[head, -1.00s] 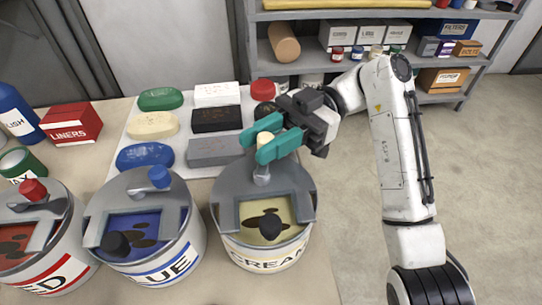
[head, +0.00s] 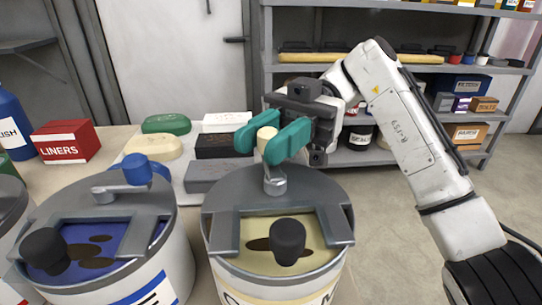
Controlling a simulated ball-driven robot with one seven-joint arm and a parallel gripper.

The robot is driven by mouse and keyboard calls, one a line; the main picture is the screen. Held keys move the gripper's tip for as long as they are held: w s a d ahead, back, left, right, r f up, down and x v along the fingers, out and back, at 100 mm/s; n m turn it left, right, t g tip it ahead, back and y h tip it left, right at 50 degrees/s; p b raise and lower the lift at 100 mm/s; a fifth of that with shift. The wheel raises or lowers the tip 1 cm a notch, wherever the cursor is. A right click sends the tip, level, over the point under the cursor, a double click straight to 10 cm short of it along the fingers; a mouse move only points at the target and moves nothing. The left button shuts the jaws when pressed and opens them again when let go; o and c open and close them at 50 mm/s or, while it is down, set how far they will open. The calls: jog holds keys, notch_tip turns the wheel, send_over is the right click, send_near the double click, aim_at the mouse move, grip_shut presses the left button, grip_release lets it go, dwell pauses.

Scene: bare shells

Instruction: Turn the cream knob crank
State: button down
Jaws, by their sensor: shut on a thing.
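The cream tub (head: 325,262) stands at the front of the bench, with a grey lid frame and cream liquid showing through its opening. Its crank (head: 274,182) rises from the lid's back part, topped by a cream knob (head: 266,146). My gripper (head: 264,148) is shut on the cream knob, with one teal finger on each side of it. The knob's top shows between the fingers; its sides are partly hidden by them. A black knob-like part (head: 288,241) stands in the lid opening, apart from my gripper.
The blue tub (head: 170,262) with its blue knob (head: 137,169) stands close on the left. Several soap-like blocks lie behind on a white mat (head: 191,195). A red liners box (head: 65,142) is at the far left.

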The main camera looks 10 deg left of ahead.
jog(key=shift+f, duration=0.1)
dwell(0.3)
jog(key=c, duration=0.9)
grip_release()
jog(key=shift+c, duration=0.2)
